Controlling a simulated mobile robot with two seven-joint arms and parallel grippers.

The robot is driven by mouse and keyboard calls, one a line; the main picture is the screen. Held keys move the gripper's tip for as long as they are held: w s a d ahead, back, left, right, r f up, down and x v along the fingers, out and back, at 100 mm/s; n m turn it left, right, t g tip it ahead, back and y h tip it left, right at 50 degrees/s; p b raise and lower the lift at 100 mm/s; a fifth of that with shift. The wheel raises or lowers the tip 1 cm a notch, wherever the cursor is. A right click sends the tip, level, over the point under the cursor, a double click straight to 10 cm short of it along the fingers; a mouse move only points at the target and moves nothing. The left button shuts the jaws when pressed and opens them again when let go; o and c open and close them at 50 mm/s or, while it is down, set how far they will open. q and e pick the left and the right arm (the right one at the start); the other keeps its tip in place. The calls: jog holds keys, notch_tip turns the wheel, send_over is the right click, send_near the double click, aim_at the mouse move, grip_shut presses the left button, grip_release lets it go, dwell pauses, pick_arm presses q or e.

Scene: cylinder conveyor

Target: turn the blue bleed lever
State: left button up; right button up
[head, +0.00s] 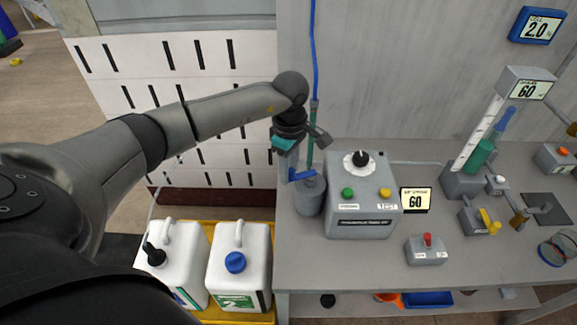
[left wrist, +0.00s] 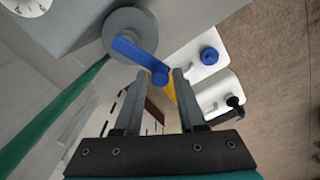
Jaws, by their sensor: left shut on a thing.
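The blue bleed lever (head: 302,175) is on the grey cylindrical pot (head: 309,198) at the left end of the bench. In the left wrist view the lever (left wrist: 135,51) reaches from the pot's round top to between my fingertips. My left gripper (head: 288,164) comes down at the lever from above and left. In the left wrist view its two fingers (left wrist: 160,76) are shut on the lever's free end, with a finger on either side of it. In the head view the gripper's fingers are mostly hidden. My right gripper is in neither view.
A grey control box (head: 362,218) with a dial and buttons stands right of the pot. A green rod (head: 310,140) rises beside the lever. Two white jugs (head: 240,265) stand in a yellow tray (head: 262,318) below left. A small red-switch box (head: 427,250) is farther right.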

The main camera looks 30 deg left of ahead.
pick_arm(q)
jog(key=shift+s+d, duration=0.2)
jog(key=shift+d, duration=0.35)
jog(key=shift+s+d, duration=0.15)
jog(key=shift+d, duration=0.35)
jog(key=shift+c, duration=0.4)
jog(key=shift+w+a, duration=0.1)
jog(key=shift+r, duration=0.1)
